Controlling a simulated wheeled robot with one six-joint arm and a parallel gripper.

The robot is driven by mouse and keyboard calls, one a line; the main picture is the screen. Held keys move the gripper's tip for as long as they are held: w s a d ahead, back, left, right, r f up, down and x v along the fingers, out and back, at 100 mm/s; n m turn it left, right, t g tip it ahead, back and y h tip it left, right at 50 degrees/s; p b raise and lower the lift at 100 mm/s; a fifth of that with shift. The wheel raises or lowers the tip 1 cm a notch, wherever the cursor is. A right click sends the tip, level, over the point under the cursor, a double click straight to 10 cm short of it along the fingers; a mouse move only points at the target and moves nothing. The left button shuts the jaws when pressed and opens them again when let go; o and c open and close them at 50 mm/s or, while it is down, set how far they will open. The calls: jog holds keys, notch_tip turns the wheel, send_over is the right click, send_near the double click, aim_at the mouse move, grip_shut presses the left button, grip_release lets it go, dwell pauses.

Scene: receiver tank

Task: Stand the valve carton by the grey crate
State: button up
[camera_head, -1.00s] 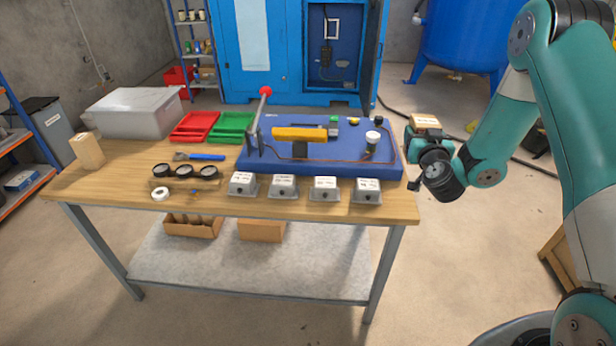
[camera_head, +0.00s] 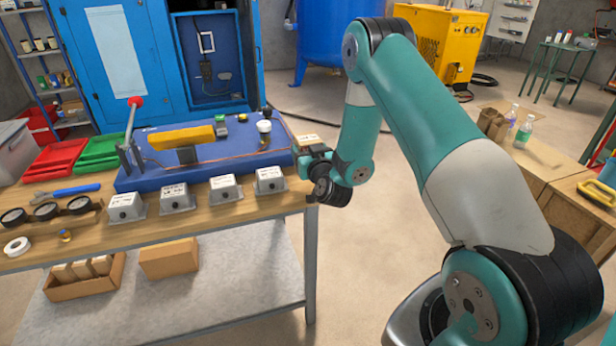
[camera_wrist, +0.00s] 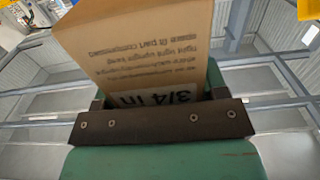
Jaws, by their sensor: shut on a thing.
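My gripper (camera_head: 316,172) is shut on the valve carton (camera_head: 308,141), a brown cardboard box, just off the right end of the workbench. In the wrist view the carton (camera_wrist: 135,45) fills the upper middle, and its printed side reads "3/4 in" upside down. In the head view mostly its pale top shows; my gripper hides the lower part. The grey crate (camera_head: 14,158) stands on the workbench's left part, cut off by the left picture edge.
The workbench (camera_head: 235,205) carries a blue panel (camera_head: 160,178) with a red-knobbed lever and yellow handle, several grey boxes along the front edge, gauges, a wrench, and red and green trays. Floor between is clear.

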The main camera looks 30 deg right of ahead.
jog(key=shift+f, duration=2.4)
jog(key=shift+f+b, duration=0.1)
jog(key=shift+b, duration=0.25)
jog(key=o, duration=1.2)
